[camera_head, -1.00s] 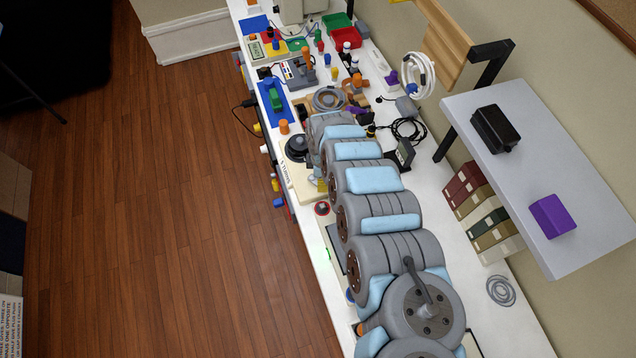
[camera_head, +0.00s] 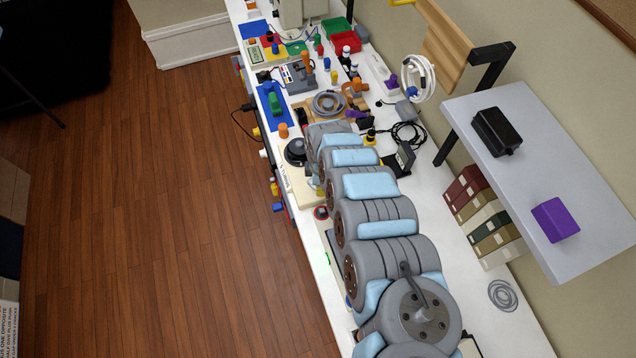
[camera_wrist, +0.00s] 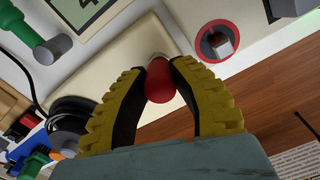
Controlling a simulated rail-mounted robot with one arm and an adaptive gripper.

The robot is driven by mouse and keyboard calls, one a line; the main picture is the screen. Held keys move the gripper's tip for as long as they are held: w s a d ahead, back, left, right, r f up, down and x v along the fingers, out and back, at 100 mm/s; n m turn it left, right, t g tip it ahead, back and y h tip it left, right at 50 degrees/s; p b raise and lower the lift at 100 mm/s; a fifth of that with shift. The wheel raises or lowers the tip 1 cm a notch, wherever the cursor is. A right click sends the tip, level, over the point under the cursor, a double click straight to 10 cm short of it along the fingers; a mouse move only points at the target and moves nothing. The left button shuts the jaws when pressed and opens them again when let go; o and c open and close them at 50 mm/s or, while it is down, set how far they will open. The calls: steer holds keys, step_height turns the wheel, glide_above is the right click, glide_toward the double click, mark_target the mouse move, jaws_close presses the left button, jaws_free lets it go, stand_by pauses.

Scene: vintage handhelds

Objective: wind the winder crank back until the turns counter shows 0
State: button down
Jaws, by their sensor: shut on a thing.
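My gripper (camera_wrist: 159,66) is shut on a red knob (camera_wrist: 164,88) in the wrist view, with a yellow-and-black finger on each side of it. The knob appears to be the winder crank's handle; the rest of the crank is hidden. The cream winder base (camera_wrist: 125,60) lies behind the fingers, and it also shows in the head view (camera_head: 291,181), where my arm covers much of it. A display (camera_wrist: 92,8) with a dark digit is cut off at the top of the wrist view; the digit looks like a 4, but I cannot be sure.
A red-ringed switch (camera_wrist: 217,41) sits near the knob. A green-handled device (camera_head: 274,101) and a black round part (camera_head: 295,151) stand close by. Coiled black cable (camera_head: 405,131), a row of binders (camera_head: 484,215) and a raised shelf (camera_head: 560,180) lie right of my arm. Open floor is left.

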steer(key=shift+s+a+p, duration=0.25)
steer(key=shift+s+a, duration=0.1)
steer(key=shift+a, duration=0.2)
steer(key=shift+s+a+p, duration=0.25)
steer(key=shift+s+a, duration=0.05)
steer(key=shift+a, duration=0.3)
steer(key=shift+a+f, duration=0.1)
steer(key=shift+a, duration=0.6)
steer(key=shift+w+a+b, duration=0.15)
steer(key=shift+a+b, duration=0.15)
steer(key=shift+a, duration=0.25)
steer(key=shift+d, duration=0.1)
